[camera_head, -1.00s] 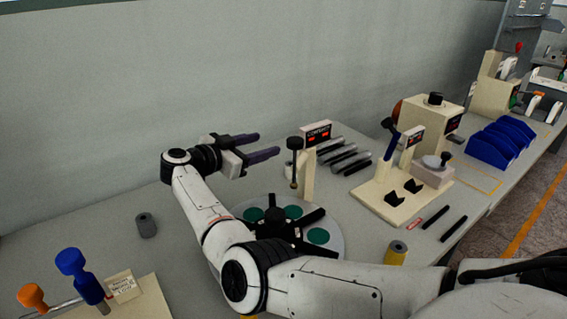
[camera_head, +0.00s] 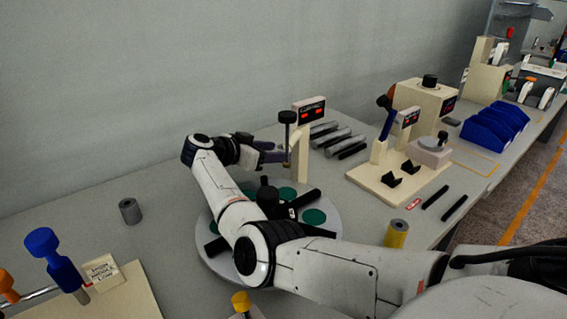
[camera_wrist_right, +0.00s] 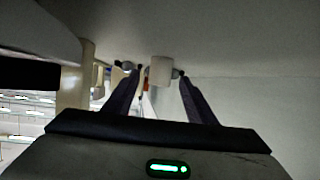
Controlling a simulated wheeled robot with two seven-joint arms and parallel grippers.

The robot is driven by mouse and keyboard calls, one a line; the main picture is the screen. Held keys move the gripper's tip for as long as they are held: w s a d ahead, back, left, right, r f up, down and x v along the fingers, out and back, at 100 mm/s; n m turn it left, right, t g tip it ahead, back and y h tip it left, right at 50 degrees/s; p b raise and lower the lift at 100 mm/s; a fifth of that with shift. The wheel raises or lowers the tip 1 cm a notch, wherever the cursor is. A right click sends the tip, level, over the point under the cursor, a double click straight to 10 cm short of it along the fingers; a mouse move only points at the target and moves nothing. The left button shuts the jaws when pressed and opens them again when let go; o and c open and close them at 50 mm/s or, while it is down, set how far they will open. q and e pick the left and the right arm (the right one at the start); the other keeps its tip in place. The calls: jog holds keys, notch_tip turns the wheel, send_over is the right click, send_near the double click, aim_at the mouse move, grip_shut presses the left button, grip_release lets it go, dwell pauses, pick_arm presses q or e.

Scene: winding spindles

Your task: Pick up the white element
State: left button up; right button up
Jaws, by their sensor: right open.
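A white cylinder (camera_wrist_right: 160,71), which I take to be the white element, shows upright in the right wrist view. It appears between the two dark fingers of my right gripper (camera_wrist_right: 159,84), near their tips; I cannot tell whether they touch it. In the head view, my right gripper (camera_head: 283,154) is beside the cream post (camera_head: 301,155) and the black-knobbed rod (camera_head: 287,133), behind the round turntable. I cannot make out the white element there. My left gripper is not in view.
The grey turntable (camera_head: 213,263) has green discs and black arms, and my right arm crosses above it. A grey spool (camera_head: 130,211) stands at left, a yellow spool (camera_head: 397,234) at right.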

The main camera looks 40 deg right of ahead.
jog(key=shift+d+f, duration=0.35)
jog(key=shift+d, duration=0.2)
jog(key=shift+d+r, duration=0.1)
jog(key=shift+r, duration=0.05)
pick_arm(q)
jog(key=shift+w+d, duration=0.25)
pick_arm(e)
jog(key=c, duration=1.1)
jog(key=shift+c, duration=0.2)
jog(key=shift+r, duration=0.15)
